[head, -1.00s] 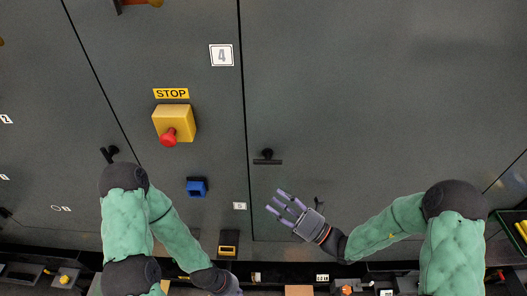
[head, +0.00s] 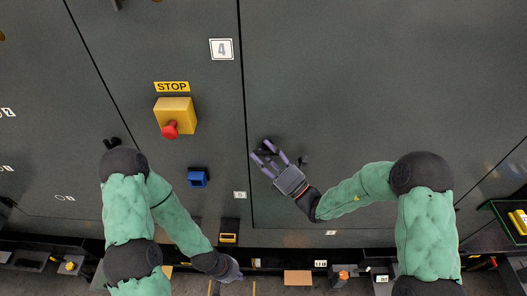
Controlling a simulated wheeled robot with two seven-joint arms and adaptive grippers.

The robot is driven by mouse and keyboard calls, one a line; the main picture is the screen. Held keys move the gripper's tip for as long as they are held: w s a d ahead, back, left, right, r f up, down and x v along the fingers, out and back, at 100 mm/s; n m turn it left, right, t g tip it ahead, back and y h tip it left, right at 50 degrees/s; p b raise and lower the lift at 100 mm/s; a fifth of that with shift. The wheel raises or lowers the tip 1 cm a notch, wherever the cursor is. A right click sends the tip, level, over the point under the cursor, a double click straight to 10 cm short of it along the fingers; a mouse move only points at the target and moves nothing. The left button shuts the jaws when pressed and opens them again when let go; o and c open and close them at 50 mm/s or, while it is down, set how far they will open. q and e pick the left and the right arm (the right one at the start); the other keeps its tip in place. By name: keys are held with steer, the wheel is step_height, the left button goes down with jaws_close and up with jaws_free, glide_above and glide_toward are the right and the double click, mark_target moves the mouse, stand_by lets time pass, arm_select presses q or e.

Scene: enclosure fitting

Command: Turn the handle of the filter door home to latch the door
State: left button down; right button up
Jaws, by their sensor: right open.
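The door handle (head: 267,143) is a black handle near the left edge of the large dark grey door (head: 380,90). In the head view its bar is mostly hidden behind the purple fingers of my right gripper. My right gripper (head: 268,158) is open, with its fingers spread over or around the handle; I cannot tell whether they touch it. My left gripper (head: 233,273) is low, by the bottom edge of the cabinet and away from the handle. Its fingers are too small and foreshortened to tell their state.
A yellow box with a red stop button (head: 174,118) projects from the panel left of the door. A blue fitting (head: 197,178) sits below it. Another black handle (head: 112,143) is further left, partly behind my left arm. A green-edged tray (head: 510,222) is at the right.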

steer(key=shift+w+a+r, duration=0.1)
steer(key=shift+w+a, duration=0.05)
jaws_close()
